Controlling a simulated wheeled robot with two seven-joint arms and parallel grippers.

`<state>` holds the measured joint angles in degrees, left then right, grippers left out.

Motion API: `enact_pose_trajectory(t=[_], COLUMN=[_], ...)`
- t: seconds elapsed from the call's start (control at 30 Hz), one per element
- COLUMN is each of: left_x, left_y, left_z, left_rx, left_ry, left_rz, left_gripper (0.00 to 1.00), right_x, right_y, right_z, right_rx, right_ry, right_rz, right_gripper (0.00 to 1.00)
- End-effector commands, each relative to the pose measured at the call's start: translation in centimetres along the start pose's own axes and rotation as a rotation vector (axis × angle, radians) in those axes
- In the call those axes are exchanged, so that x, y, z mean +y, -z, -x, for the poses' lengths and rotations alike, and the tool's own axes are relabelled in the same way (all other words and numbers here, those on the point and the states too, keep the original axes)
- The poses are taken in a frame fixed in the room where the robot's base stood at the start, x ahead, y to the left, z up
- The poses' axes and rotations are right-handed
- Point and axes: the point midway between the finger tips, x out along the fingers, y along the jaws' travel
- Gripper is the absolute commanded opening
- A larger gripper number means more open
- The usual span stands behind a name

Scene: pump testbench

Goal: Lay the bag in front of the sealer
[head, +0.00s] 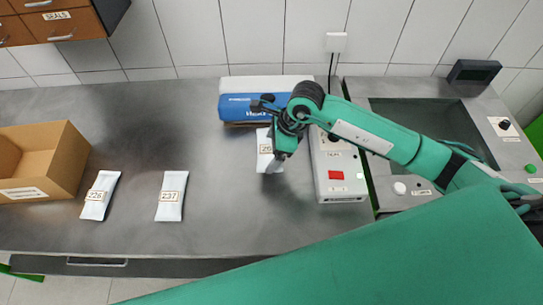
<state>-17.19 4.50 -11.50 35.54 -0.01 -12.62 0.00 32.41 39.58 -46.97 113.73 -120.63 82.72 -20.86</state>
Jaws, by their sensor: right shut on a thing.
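A white bag (264,160) with a tag starting "26" hangs or rests at my right gripper (281,154), just in front of a blue and white unit. That unit (240,107), which looks like the sealer, stands against the back wall; my right arm covers its right end. My right gripper is shut on the bag, and the arm hides part of the bag and tag. I cannot tell whether the bag touches the table. Two other white bags lie flat on the table, tagged 226 (100,196) and 237 (172,196). My left gripper is not in view.
A cardboard box (60,165) stands at the left. A grey control box (342,189) with a red button is close right of the held bag. A sunken basin (475,125) is further right. The steel table (150,120) is clear between the cardboard box and sealer.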

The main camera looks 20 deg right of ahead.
Motion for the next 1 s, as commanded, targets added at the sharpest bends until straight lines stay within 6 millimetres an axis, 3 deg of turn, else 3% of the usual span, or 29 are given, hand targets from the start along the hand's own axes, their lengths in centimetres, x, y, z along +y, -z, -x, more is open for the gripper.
enact_pose_trajectory(t=[0.17, 0.43, 0.8, 0.83, 0.9, 1.0], left_x=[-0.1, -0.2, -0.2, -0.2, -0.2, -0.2], left_y=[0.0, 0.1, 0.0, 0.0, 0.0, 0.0], left_z=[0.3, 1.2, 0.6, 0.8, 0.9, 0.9], left_rx=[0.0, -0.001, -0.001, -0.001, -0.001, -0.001], left_ry=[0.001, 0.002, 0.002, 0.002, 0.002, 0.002], left_rz=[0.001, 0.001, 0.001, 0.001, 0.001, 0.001], left_gripper=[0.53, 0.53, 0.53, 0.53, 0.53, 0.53], right_x=[0.0, 0.1, 0.0, 0.0, 0.0, 0.0], right_y=[0.4, 1.8, 2.0, 2.0, 1.9, 1.9], right_z=[-1.0, -4.3, -5.0, -4.8, -4.8, -4.8], right_rx=[-0.001, 0.0, -0.001, -0.001, -0.001, -0.001], right_ry=[-0.002, -0.002, 0.0, 0.0, 0.0, 0.0], right_rz=[0.0, -0.001, 0.001, 0.001, 0.001, 0.001], right_gripper=[0.55, 0.55, 0.55, 0.89, 1.0, 1.0])
